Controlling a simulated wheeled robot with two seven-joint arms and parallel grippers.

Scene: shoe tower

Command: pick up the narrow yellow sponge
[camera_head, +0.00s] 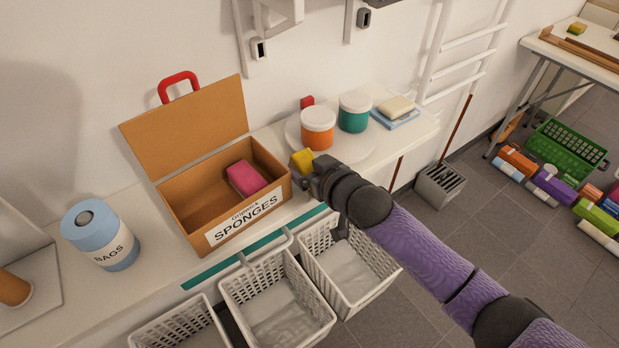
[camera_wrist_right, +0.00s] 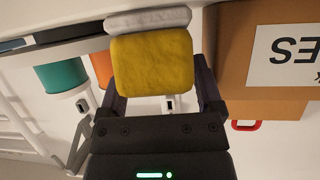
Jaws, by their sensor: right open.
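A yellow sponge (camera_head: 302,160) is at the tip of my right gripper (camera_head: 309,174), beside the right end of the open sponge box. In the right wrist view the yellow sponge (camera_wrist_right: 152,65) fills the space in front of my right gripper (camera_wrist_right: 160,88), with a dark finger on each side. The fingers are open, and the sponge hides parts of their tips. Another yellow sponge (camera_head: 577,28) lies on the far table at the top right. My left gripper is not in view.
The open cardboard box (camera_head: 184,214) labelled SPONGES holds a pink sponge (camera_head: 246,178). Orange (camera_head: 318,132) and teal (camera_head: 354,115) lidded tubs stand close behind the gripper. A blue BAGS canister (camera_head: 105,240) stands left. White baskets (camera_head: 277,300) hang below the shelf edge.

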